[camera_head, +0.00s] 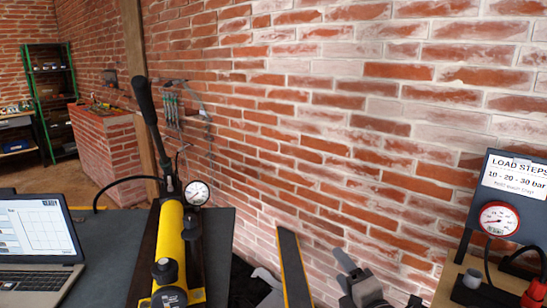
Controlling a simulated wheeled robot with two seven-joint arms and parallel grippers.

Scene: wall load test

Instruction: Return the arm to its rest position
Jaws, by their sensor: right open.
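My right gripper (372,284) shows at the bottom edge, right of centre, with its jaws apart and nothing seen between them. It is cut off by the frame, and most of its arm is out of view. It stands in front of the brick wall (330,120), apart from the yellow hand pump (170,240) on its left and the gauge board on its right. My left gripper is not in view.
A pump lever (146,100) rises beside a round gauge (197,193). A laptop (40,240) stands on the table at left. A board with a dial (497,219) and a "LOAD STEPS" sign (516,176) stands at right. A dark, yellow-edged bar (292,268) lies between pump and gripper.

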